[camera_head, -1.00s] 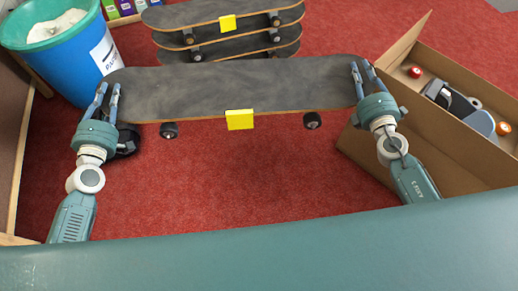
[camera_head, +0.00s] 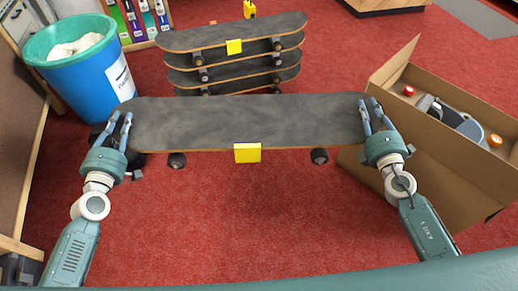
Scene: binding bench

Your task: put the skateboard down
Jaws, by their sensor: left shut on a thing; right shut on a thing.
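A blue bin (camera_head: 98,88) is at the left. An open cardboard box (camera_head: 420,135) with parts inside is at the right. Red floor (camera_head: 250,220) in front is bare.

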